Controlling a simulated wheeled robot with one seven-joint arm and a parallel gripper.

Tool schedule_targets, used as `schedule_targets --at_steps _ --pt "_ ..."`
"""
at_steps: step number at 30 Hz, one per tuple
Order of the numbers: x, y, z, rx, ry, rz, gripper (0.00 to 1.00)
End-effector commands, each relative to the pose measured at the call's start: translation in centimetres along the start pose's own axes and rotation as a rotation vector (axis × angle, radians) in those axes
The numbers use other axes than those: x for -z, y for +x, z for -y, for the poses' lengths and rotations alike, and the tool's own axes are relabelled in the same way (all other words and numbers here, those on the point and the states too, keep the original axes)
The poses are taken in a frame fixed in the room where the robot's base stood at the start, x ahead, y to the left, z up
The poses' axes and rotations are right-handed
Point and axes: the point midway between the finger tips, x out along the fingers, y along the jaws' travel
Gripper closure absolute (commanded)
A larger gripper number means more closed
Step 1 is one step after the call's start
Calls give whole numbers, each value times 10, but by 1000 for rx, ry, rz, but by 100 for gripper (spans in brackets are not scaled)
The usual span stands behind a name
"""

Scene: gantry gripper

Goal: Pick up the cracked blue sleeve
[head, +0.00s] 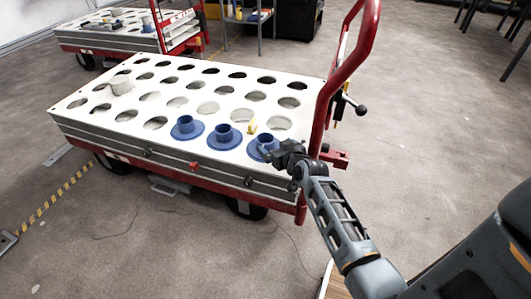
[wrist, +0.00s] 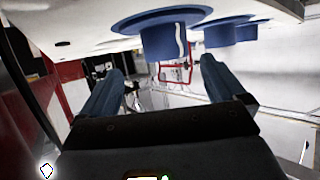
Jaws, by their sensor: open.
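Three blue flanged sleeves stand upright in a row along the near edge of the white perforated cart top. They are a left one (head: 186,126), a middle one (head: 223,138) and a right one (head: 262,146). My gripper (head: 281,151) is beside the right sleeve, partly covering it. The wrist view looks upside down. There my gripper (wrist: 163,80) is open and empty, with the nearest blue sleeve (wrist: 163,42) just beyond the fingertips, roughly between them. A pale line runs along that sleeve's side; I cannot tell whether it is a crack. More blue sleeves (wrist: 228,36) show behind it.
The cart top (head: 88,120) has rows of round holes. A yellow piece (head: 252,126) stands behind the right sleeves, and a white cylinder (head: 121,85) is at the far left. The red cart handle (head: 351,70) rises close to my arm. Open floor lies in front.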

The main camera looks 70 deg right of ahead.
Motion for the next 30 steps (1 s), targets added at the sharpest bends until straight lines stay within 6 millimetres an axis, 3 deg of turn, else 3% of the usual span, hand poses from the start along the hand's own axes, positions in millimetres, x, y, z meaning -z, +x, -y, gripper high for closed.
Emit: schedule_targets --at_steps 15,24,30 --pt "4 61 8 0 -1 -3 3" --pt "5 64 8 1 -1 -2 3" --pt "5 63 8 1 -1 -2 23"
